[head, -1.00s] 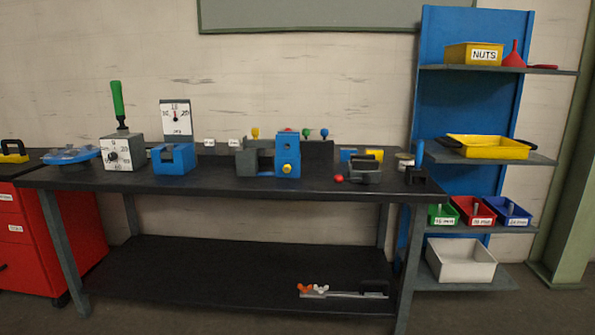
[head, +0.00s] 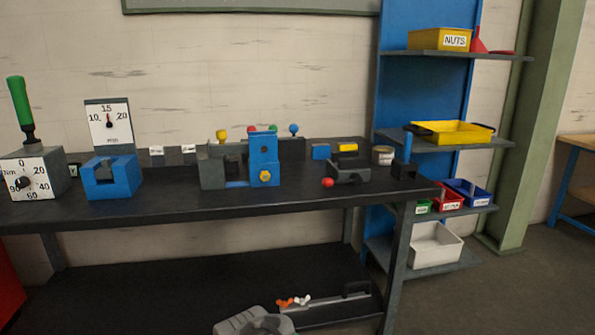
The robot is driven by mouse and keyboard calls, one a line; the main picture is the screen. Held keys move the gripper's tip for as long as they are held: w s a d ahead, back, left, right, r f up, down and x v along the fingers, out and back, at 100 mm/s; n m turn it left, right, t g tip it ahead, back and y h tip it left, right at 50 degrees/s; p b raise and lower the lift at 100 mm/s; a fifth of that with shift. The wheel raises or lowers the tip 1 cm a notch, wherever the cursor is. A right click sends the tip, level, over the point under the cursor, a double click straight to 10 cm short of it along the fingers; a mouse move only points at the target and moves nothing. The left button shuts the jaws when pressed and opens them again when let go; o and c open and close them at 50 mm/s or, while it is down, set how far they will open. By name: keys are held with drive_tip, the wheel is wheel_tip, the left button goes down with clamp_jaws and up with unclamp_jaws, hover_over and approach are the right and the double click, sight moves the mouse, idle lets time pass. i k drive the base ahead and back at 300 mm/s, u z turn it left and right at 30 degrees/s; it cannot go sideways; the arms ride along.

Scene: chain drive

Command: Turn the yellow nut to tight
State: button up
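The yellow nut (head: 265,177) sits low on the front face of a blue upright block (head: 264,150), which stands at the right end of a grey block (head: 212,170) on the dark workbench. I cannot tell from here how far the nut is turned. A grey rounded part at the bottom edge of the head view (head: 255,322) looks like a part of my own arm. My gripper's fingers do not show.
The workbench (head: 150,208) carries a dial box with a green handle (head: 35,175), a blue cradle (head: 113,178), a gauge (head: 109,125) and a grey clamp with a red knob (head: 350,170). Blue shelving (head: 385,95) stands right. Bare floor lies at the lower right.

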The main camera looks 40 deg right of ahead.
sight(265, 176)
drive_tip(key=z, duration=0.05)
drive_tip(key=i, duration=0.9)
drive_tip(key=u, duration=0.3)
